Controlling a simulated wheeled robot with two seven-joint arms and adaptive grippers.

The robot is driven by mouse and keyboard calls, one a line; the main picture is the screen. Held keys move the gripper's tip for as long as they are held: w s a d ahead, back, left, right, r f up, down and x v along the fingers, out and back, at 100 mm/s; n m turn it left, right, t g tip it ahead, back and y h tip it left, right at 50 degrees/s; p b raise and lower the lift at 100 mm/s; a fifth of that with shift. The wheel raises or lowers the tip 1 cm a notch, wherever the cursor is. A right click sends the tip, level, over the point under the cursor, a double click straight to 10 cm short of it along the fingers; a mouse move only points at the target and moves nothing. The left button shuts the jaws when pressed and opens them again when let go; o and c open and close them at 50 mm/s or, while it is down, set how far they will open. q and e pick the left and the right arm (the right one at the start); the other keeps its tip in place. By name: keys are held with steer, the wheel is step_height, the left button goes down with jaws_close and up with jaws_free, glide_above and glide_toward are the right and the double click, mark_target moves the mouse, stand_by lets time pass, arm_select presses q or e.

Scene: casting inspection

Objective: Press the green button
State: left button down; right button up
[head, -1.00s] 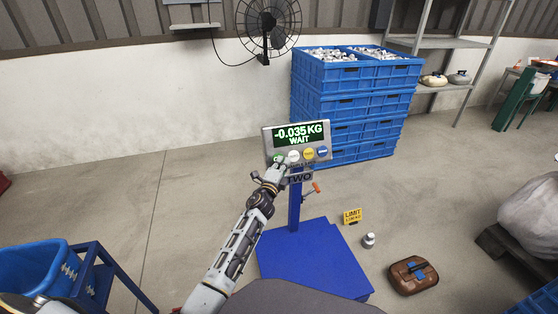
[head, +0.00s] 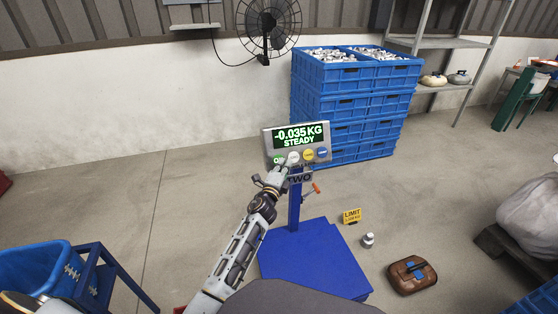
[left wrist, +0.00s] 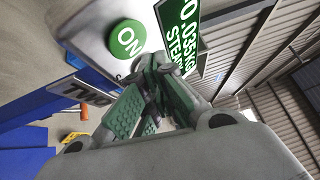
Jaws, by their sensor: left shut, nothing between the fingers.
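The green button (head: 279,160), marked ON, is the leftmost in the row on the grey scale display (head: 297,141). It shows large and round in the left wrist view (left wrist: 127,39). The display reads -0.035 KG and STEADY. My left gripper (head: 282,168) is shut and empty, just below the button row. In the left wrist view its fingertips (left wrist: 160,66) are beside the button, below and to the right of it, and do not cover it. I cannot tell if they touch the panel. My right gripper is not in view.
White (head: 293,158), yellow (head: 308,155) and blue (head: 322,153) buttons sit right of the green one. A blue post carries the display above the blue scale platform (head: 315,262). Stacked blue crates (head: 345,110) stand behind. A brown case (head: 412,275) lies on the floor.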

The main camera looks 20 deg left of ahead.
arm_select(q)
steer(key=s, duration=0.1)
steer(key=s+d+r+p, duration=0.1)
steer(key=s+d, duration=0.1)
steer(key=shift+r, duration=0.35)
stand_by(2.6)
